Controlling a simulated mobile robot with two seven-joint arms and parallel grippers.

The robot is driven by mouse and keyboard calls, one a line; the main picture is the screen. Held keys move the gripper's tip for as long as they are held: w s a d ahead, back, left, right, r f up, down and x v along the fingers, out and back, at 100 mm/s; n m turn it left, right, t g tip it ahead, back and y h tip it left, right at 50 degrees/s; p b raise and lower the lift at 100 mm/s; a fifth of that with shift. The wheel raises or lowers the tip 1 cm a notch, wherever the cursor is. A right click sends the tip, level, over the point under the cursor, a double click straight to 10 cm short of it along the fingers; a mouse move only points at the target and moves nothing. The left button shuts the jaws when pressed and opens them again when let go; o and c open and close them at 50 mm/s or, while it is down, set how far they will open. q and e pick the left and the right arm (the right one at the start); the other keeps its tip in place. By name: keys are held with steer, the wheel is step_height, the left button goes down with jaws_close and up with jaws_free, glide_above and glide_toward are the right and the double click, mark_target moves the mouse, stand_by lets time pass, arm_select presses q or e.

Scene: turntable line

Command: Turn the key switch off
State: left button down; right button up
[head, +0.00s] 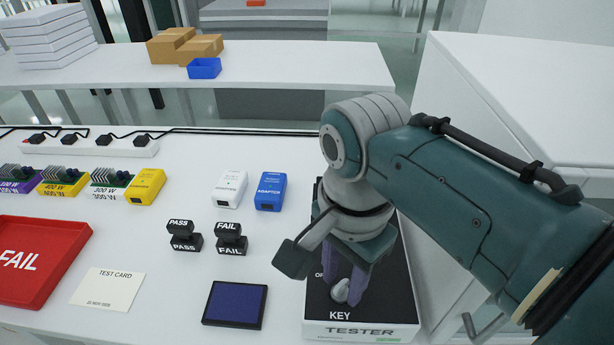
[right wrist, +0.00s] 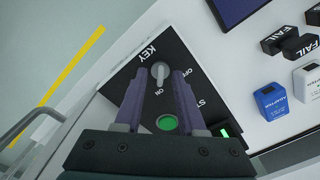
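The tester (head: 405,300) is a white box with a black top at the right end of the table. Its key switch (head: 341,290) is a light grey knob by the KEY label. In the right wrist view the knob (right wrist: 159,73) lies lengthwise toward the ON mark, with the OFF mark to its right. My right gripper (head: 345,275) points down over the tester. Its purple fingers (right wrist: 158,78) are apart, one on each side of the knob, with gaps visible between. My left gripper is not in view.
A green button (right wrist: 167,122) and a lit green strip (right wrist: 225,131) are on the tester. To its left are blue (head: 270,191) and white (head: 229,189) adaptors, PASS (head: 184,236) and FAIL (head: 230,239) stamps, an ink pad (head: 235,304), a test card (head: 107,289) and a red tray (head: 75,235).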

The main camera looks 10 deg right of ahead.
jaws_close()
stand_by(0.6)
